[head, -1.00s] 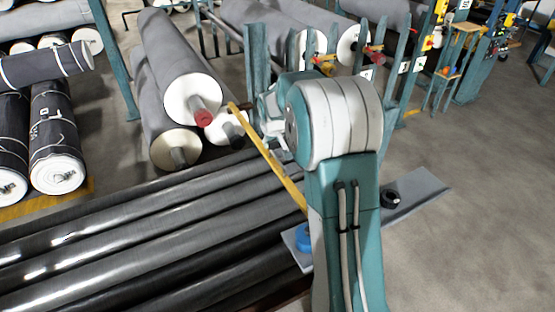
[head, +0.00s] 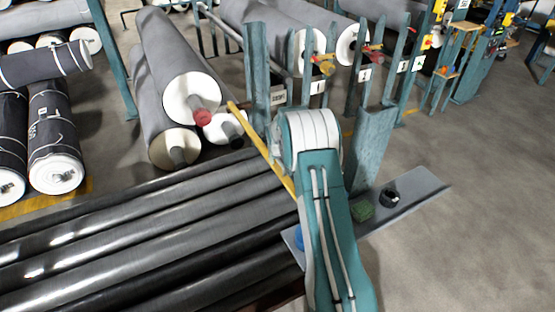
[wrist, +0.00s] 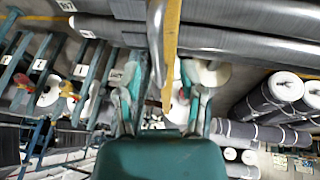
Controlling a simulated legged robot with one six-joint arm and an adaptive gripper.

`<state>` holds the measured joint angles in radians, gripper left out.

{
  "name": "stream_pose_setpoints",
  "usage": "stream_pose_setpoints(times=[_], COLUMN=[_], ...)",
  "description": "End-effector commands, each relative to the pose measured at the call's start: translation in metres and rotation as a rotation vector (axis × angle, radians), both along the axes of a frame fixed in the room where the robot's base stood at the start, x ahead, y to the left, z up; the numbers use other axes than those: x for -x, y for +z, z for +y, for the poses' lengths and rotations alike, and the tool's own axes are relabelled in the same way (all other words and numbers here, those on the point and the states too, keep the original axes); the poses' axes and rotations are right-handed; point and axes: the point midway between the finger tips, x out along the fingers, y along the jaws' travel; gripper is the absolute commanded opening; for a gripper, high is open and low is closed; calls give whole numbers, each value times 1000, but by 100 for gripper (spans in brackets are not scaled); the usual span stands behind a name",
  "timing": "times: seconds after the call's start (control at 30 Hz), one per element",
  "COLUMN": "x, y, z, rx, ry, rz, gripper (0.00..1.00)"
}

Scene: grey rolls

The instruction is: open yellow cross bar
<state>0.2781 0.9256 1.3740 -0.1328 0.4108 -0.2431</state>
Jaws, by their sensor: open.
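The yellow cross bar (head: 262,147) slants down from beside the grey rolls to behind my arm, where its near end is hidden. It also shows in the wrist view (wrist: 171,45), running down from the top edge to between the gripper fingers in the picture. My gripper (wrist: 160,82) is open, with one finger on each side of the bar's line. Whether the fingers touch the bar or are still apart from it in depth, I cannot tell. In the head view my arm hides the gripper.
Long dark rollers (head: 130,225) fill the lower left. Grey rolls with white ends (head: 191,95) lie behind the bar. Teal posts (head: 372,145) stand right of my arm. A grey ledge (head: 425,190) carries a green item (head: 362,210) and a black item (head: 389,197). Open floor lies at right.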

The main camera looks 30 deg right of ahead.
Motion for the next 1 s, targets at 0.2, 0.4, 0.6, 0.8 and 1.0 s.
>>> stream_pose_setpoints(times=[0.2, 0.4, 0.6, 0.8, 1.0], x=[-4, -4, -4, -4, -4], y=[-9, -9, -9, -8, 1], z=[-2, -2, -1, 0, 13], rx=[0, 0, 0, 0, 3], ry=[0, 0, 0, 0, 2], rz=[-1, -1, 0, -2, -33], gripper=[51, 47, 0, 0, 0])
